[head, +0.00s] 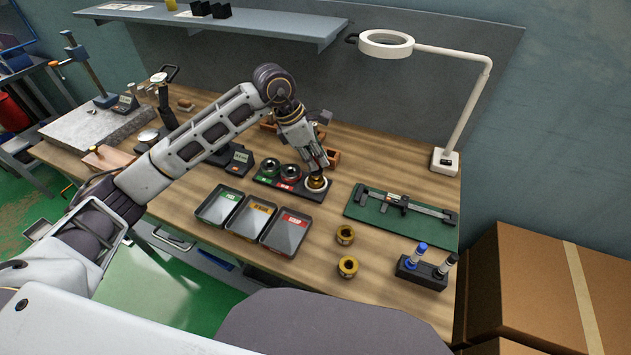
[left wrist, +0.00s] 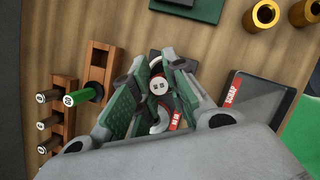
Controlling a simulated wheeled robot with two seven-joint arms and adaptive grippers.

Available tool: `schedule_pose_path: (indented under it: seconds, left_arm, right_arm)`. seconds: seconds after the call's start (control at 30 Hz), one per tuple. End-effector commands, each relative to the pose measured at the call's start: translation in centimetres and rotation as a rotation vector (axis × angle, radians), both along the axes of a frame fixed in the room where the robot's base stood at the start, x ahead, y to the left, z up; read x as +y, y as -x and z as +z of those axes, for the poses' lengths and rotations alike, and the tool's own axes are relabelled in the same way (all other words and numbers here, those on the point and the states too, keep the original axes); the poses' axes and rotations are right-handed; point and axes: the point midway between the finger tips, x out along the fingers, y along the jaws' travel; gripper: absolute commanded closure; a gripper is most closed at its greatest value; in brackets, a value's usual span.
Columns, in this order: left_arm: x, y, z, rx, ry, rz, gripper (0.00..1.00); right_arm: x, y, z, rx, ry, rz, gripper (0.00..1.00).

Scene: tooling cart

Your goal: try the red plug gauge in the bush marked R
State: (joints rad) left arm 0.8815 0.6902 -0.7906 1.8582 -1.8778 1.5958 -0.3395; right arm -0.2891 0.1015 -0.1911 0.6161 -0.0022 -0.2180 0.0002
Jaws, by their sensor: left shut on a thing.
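My left gripper (head: 318,163) comes down over the right end of a black stand (head: 263,184) and is shut on a plug gauge. In the left wrist view the gauge (left wrist: 159,86) shows end-on as a round grey cap between the fingers (left wrist: 155,88); its body colour is hidden. Directly below the fingers a brass bush (head: 317,183) sits in a pale ring on the stand. I cannot tell whether the gauge is in the bush. No R can be read. Two other brass bushes (head: 345,234) (head: 348,266) stand apart on the bench.
Wooden racks (left wrist: 98,70) hold a green gauge (left wrist: 82,97) and several others. Three labelled trays (head: 285,232) lie in front of the stand; the red-labelled one reads SCRAP. A caliper on a green mat (head: 372,210), a black block (head: 422,274) and a lamp (head: 445,160) are right.

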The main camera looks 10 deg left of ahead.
Motion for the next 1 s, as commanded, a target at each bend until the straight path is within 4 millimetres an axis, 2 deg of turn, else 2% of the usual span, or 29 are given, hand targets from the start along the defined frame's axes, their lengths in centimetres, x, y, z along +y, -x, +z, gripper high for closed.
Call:
schedule_pose_path:
  seconds: [1.0]
  left_arm:
    - [0.00, -0.01, -0.48, 0.000, 0.001, 0.000, 1.00]
  right_arm:
    - [0.72, 0.46, -0.43, 0.005, -0.008, 0.003, 0.60]
